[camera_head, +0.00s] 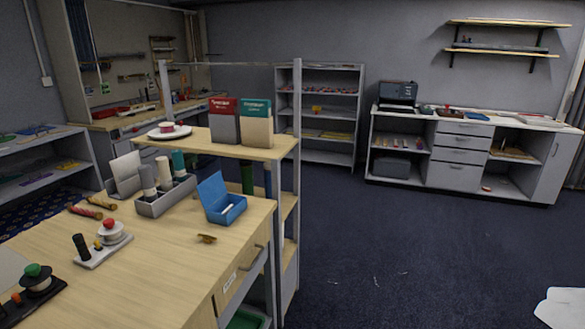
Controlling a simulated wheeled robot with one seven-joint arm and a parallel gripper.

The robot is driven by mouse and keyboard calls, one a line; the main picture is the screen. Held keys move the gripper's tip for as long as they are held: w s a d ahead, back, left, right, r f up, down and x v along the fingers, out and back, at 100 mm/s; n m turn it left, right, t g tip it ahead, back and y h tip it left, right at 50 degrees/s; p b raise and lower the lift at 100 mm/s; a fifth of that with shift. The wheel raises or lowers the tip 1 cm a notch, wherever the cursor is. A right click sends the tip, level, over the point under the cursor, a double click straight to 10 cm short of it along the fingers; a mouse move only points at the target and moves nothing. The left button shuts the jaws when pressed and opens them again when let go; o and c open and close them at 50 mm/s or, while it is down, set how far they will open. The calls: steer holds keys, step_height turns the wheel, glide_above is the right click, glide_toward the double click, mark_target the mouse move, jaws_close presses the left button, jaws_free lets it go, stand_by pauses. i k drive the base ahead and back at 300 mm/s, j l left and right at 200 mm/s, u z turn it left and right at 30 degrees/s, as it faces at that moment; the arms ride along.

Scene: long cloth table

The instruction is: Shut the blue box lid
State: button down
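A small blue box (229,215) stands on the wooden table near its right edge. Its blue lid (212,190) is open, raised and tilted up at the left side of the box. Something small and pale (229,208) shows inside the box.
A grey tray (152,209) with upright cylinders stands just left of the box. A small brass piece (207,239) lies in front of it. A raised shelf (262,152) with two cartons stands behind. The dark floor (400,255) at right is largely clear.

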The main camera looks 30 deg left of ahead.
mark_target(210, 191)
steer(key=i+u, duration=0.3)
steer(key=i, duration=0.55)
steer(key=i+l+u, duration=0.1)
steer(key=i+u, duration=0.25)
steer(key=i, duration=0.45)
steer(key=i+u, duration=0.65)
steer(key=u, duration=0.15)
steer(key=i+l+u, duration=0.15)
steer(key=i+u, duration=0.45)
steer(key=u, duration=0.2)
steer(key=i+u, duration=0.2)
steer(key=u, duration=0.2)
steer(key=i+u, duration=0.15)
steer(key=u, duration=0.3)
